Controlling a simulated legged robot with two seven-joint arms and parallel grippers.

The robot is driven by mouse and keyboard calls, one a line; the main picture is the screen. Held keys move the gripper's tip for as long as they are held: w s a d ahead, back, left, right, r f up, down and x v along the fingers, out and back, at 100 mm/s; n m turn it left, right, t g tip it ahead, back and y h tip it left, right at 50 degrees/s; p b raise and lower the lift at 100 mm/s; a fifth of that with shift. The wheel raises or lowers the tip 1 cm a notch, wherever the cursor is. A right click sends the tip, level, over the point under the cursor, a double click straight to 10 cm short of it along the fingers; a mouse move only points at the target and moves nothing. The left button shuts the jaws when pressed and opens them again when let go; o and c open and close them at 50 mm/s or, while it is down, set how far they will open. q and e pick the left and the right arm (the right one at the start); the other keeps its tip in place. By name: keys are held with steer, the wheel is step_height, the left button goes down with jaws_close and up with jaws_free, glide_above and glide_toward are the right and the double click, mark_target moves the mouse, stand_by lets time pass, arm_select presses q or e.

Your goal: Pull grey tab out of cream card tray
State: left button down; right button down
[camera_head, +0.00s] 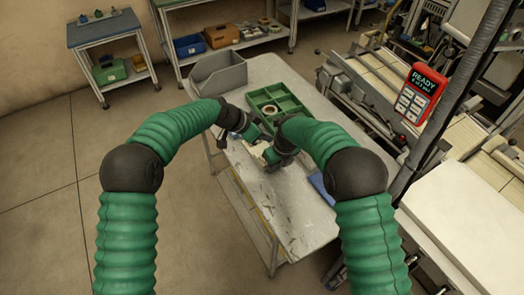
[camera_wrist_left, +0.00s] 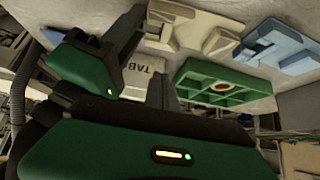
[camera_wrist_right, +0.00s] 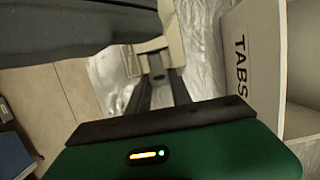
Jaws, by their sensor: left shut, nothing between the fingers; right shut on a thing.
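The cream card tray (camera_wrist_left: 192,27) lies on the table at the top of the left wrist view; it also shows in the right wrist view (camera_wrist_right: 172,20). My right gripper (camera_wrist_right: 157,78) is shut on a small piece at the tray, which looks like the grey tab (camera_wrist_right: 155,63). The fingers hide part of it, and I cannot tell how far it sits in the tray. My left gripper (camera_wrist_left: 164,76) is shut and empty, beside the box marked TABS. In the head view my left gripper (camera_head: 257,137) and right gripper (camera_head: 270,158) are close together.
The TABS box (camera_wrist_right: 243,60) stands close to my right gripper. A green divided tray (camera_head: 292,103) holding a tape reel (camera_head: 270,110), a grey bin (camera_head: 220,72) and a pale blue part (camera_wrist_left: 280,45) are nearby. The table's near end (camera_head: 295,215) is clear.

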mark_target(261, 149)
arm_select(q)
step_height(261, 149, down, 6)
steer(key=shift+r, duration=0.15)
steer(key=shift+f, duration=0.6)
stand_by(2.0)
steer(key=shift+s+f, duration=0.15)
steer(key=shift+f, duration=0.15)
steer(key=shift+f, duration=0.1)
arm_select(e)
steer(key=shift+r, duration=0.15)
